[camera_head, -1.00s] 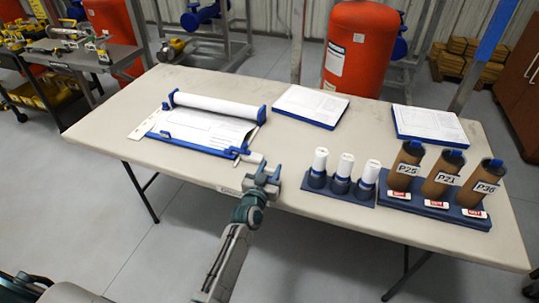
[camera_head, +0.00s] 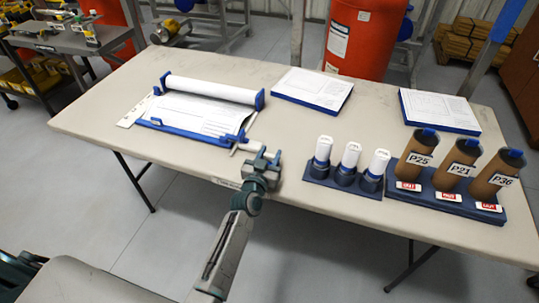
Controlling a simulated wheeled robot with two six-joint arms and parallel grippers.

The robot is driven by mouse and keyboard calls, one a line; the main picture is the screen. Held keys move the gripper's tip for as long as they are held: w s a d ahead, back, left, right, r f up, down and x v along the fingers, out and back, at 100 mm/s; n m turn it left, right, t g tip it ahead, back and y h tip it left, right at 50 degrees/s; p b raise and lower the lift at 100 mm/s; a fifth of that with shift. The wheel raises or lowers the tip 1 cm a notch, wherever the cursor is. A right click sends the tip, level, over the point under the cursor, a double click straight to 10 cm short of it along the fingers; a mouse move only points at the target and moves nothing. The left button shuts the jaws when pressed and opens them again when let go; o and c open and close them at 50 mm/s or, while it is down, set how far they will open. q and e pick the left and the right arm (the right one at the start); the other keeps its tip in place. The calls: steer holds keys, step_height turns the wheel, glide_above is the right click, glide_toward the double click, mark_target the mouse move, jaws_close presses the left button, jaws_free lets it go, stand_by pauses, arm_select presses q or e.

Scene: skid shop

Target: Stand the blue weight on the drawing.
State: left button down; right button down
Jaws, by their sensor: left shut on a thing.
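A white drawing (camera_head: 195,110) lies partly unrolled on a blue-edged board at the left of the table, below its white roll (camera_head: 212,90). My left gripper (camera_head: 262,160) is at the board's front right corner, shut on a small white handle-like piece (camera_head: 247,147) beside a blue part. My gripper hides part of it, so I cannot tell what it belongs to. I cannot single out the blue weight for sure. Three white-topped pieces with dark blue cup-like bases (camera_head: 345,177) stand upright on a blue tray to the right. My right gripper is not in view.
A blue rack (camera_head: 430,197) holds brown tubes labelled P25, P21 and P36 at the table's right. Two paper-topped blue pads (camera_head: 312,90) (camera_head: 440,113) lie toward the back. The middle of the tabletop (camera_head: 350,120) is clear.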

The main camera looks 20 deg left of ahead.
arm_select(q)
steer(key=shift+w+f, duration=0.1)
steer(key=shift+f, duration=0.05)
steer(key=c, duration=1.2)
jaws_free()
steer(key=shift+o, duration=1.4)
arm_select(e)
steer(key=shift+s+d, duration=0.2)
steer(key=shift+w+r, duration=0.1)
